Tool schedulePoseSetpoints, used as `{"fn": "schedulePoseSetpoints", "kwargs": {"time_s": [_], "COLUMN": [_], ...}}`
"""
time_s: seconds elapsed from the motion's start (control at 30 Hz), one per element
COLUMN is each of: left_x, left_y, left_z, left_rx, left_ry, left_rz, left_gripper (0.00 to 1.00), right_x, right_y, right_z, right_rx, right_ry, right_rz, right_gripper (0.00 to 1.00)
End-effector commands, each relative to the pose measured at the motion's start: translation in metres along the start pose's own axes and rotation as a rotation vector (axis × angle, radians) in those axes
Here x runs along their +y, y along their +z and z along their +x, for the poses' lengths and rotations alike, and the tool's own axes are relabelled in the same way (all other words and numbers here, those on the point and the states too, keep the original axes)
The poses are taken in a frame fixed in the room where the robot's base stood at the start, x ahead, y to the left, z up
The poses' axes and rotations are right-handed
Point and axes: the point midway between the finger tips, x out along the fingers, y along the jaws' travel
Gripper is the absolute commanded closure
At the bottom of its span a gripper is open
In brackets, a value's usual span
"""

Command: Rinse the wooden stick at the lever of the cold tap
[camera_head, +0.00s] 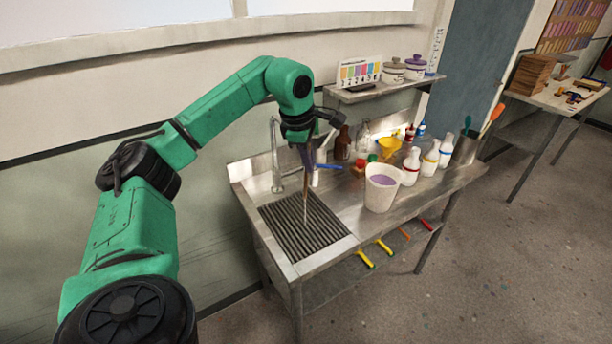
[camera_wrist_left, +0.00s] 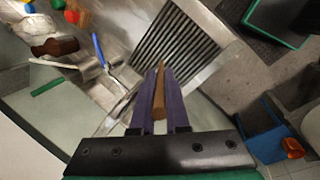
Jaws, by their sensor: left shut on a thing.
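My left gripper (camera_head: 308,152) is shut on the wooden stick (camera_head: 305,187), which points down over the dark slatted grate of the sink (camera_head: 262,195). In the left wrist view the brown stick (camera_wrist_left: 159,92) stands between the purple fingers of my left gripper (camera_wrist_left: 158,100), its tip over the edge of the grate. A blue lever (camera_head: 330,167), seemingly the cold tap's, is just right of the stick; it also shows in the left wrist view (camera_wrist_left: 99,49), apart from the stick. A thin pale line below the stick may be water; I cannot tell. My right gripper is out of view.
A tall metal spout (camera_head: 275,150) rises left of the stick. A white bucket with purple liquid (camera_head: 381,190) stands on the counter right of the grate, with several bottles behind it. A shelf (camera_head: 385,90) with lidded pots hangs above.

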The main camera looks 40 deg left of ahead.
Motion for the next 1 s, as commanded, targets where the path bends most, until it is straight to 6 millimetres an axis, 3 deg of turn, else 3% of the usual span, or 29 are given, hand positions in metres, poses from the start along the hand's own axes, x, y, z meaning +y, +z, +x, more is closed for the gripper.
{"fn": "schedulePoseSetpoints", "kwargs": {"time_s": [0.57,1.0], "left_x": [0.003,0.000], "left_y": [0.009,-0.001], "left_z": [0.001,0.000], "left_rx": [-0.002,-0.001], "left_ry": [0.000,0.000], "left_rz": [0.000,0.000], "left_gripper": [1.00,1.00], "right_x": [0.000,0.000], "right_y": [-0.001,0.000], "right_z": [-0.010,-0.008], "right_rx": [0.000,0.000], "right_ry": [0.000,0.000], "right_rz": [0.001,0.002], "right_gripper": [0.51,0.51]}}
